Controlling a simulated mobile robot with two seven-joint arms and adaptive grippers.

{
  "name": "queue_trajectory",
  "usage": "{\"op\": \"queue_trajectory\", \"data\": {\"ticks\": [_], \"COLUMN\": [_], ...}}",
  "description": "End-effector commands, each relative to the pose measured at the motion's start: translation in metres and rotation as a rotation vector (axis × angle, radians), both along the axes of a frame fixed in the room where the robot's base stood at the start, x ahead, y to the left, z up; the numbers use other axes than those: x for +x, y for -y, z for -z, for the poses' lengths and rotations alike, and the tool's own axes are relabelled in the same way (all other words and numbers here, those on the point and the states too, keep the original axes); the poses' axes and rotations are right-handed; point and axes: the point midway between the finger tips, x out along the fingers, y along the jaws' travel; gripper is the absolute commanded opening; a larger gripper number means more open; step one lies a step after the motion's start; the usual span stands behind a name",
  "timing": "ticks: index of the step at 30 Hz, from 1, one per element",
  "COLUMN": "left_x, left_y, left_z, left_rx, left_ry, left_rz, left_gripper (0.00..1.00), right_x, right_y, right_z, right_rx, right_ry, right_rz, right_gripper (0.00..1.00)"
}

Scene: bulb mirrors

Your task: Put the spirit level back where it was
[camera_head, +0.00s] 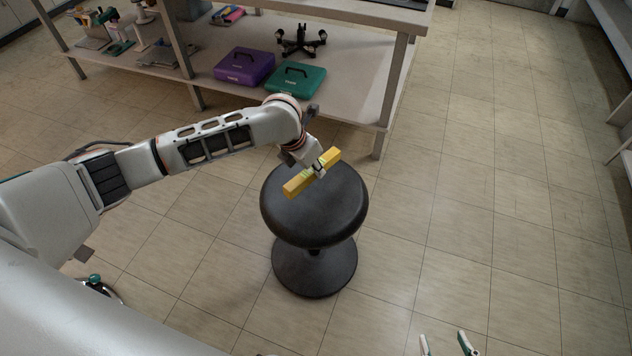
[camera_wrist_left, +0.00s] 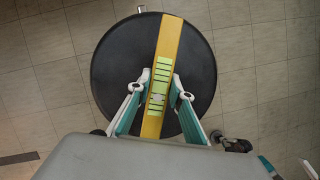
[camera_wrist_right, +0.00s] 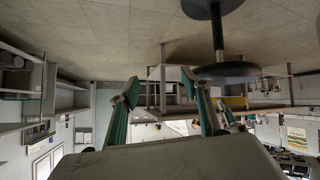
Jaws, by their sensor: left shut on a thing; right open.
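The spirit level (camera_head: 298,184) is a yellow bar with a green label. My left gripper (camera_head: 319,171) is shut on its middle, above or at the seat of the black round stool (camera_head: 300,225); I cannot tell whether the level touches the seat. In the left wrist view the level (camera_wrist_left: 170,38) lies between the fingers of the left gripper (camera_wrist_left: 159,92), with the black seat (camera_wrist_left: 115,60) behind it. My right gripper (camera_head: 447,343) is open and empty at the bottom of the head view. It also shows open in the right wrist view (camera_wrist_right: 160,82).
A workbench (camera_head: 345,98) stands behind the stool. Its lower shelf holds a purple case (camera_head: 244,67), a green case (camera_head: 296,81) and a black star-shaped base (camera_head: 301,40). The tiled floor right of the stool is clear.

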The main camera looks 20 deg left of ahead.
Motion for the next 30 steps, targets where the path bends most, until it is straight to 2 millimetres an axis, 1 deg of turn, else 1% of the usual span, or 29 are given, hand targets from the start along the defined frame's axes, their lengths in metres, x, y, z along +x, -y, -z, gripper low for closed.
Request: {"op": "queue_trajectory", "data": {"ticks": [1,6,9,11,15,18,20,24,29,30], "left_x": [-0.001,0.001,0.0,0.0,-0.002,-0.002,-0.001,0.001,0.001,0.0], "left_y": [0.001,0.001,0.001,0.001,0.001,0.001,0.001,0.0,0.0,0.0], "left_z": [0.011,0.017,0.024,0.033,0.061,0.074,0.076,0.072,0.073,0.075], "left_rx": [-0.002,-0.001,-0.002,-0.003,-0.002,-0.002,-0.002,0.0,0.0,0.0], "left_ry": [-0.004,0.003,0.001,-0.002,-0.008,-0.005,-0.002,0.003,0.003,0.002], "left_rz": [-0.001,0.0,-0.001,-0.001,0.0,-0.001,0.0,0.0,0.0,0.0], "left_gripper": [0.0,0.0,0.0,0.0,0.0,0.0,0.0,0.0,0.0,0.23], "right_x": [-0.001,0.007,0.007,0.004,-0.002,-0.001,0.001,0.006,0.006,0.006], "right_y": [-0.001,-0.002,-0.002,-0.002,-0.003,-0.004,-0.005,-0.006,-0.006,-0.006], "right_z": [0.002,-0.005,-0.004,0.0,0.011,0.008,0.004,-0.004,-0.003,-0.003], "right_rx": [0.002,0.004,0.005,0.006,0.008,0.013,0.016,0.018,0.017,0.018], "right_ry": [-0.003,0.014,0.014,0.006,-0.014,-0.01,-0.001,0.016,0.014,0.014], "right_rz": [-0.002,-0.002,-0.002,-0.003,-0.003,-0.003,-0.003,-0.004,-0.005,-0.006], "right_gripper": [0.47,0.47,0.47,0.47,0.47,0.47,0.47,0.47,0.47,0.47]}}
